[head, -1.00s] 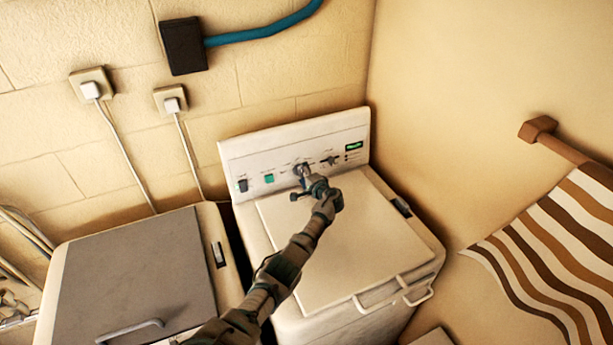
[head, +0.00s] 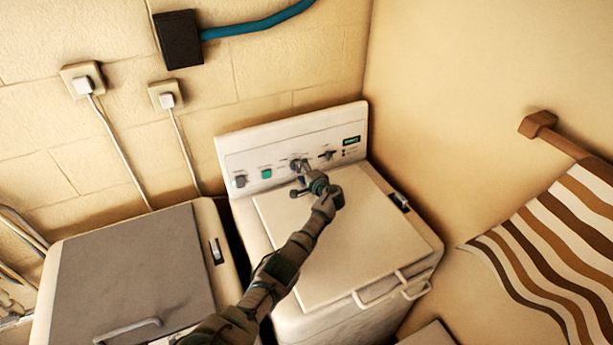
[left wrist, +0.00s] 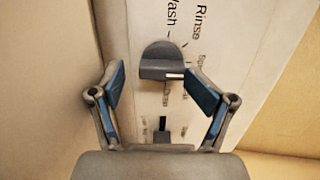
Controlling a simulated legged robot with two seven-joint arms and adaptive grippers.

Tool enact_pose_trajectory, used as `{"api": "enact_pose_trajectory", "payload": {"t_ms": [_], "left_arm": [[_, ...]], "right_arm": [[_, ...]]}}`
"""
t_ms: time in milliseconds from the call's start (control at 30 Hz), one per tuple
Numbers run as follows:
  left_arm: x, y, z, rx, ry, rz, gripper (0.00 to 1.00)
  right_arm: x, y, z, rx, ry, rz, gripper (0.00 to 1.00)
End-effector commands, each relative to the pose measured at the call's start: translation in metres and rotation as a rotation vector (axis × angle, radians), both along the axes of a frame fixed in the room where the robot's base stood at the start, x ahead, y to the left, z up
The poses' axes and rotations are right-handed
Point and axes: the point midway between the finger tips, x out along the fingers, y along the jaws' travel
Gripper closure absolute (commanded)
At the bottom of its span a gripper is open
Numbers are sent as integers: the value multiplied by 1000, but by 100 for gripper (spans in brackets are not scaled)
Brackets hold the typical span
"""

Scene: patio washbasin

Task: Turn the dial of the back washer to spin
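The back washer (head: 340,240) is a cream top-loader against the wall, with a white control panel (head: 225,150) at its rear. Its dark grey dial (head: 299,164) sits mid-panel. In the left wrist view the dial (left wrist: 162,58) is half-round with a white mark at its lower right. "Wash" and "Rinse" are printed beside it; a "Sp..." label is partly readable. My left gripper (head: 300,182) is in front of the panel, close to the dial. In the left wrist view its open fingers (left wrist: 160,92) stand wide on both sides of the dial, apparently not touching it. My right gripper is not in view.
A second dark knob (head: 327,154), a green button (head: 266,173) and a dark switch (head: 240,181) share the panel. A second machine with a grey lid (head: 135,270) stands at the left. A striped towel (head: 550,250) hangs at the right.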

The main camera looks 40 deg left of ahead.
Motion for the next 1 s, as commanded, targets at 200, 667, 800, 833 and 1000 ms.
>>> {"api": "enact_pose_trajectory", "payload": {"t_ms": [200,667,800,833,1000], "left_arm": [[-11,-33,5,-3,-2,-4,25],[-38,-104,18,-2,2,0,25],[-40,-107,18,-1,3,1,25],[-40,-107,18,-1,3,1,25],[-40,-107,18,-1,3,1,25]], "right_arm": [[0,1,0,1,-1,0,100],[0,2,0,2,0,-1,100],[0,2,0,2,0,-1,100],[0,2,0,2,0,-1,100],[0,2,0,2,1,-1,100]]}}
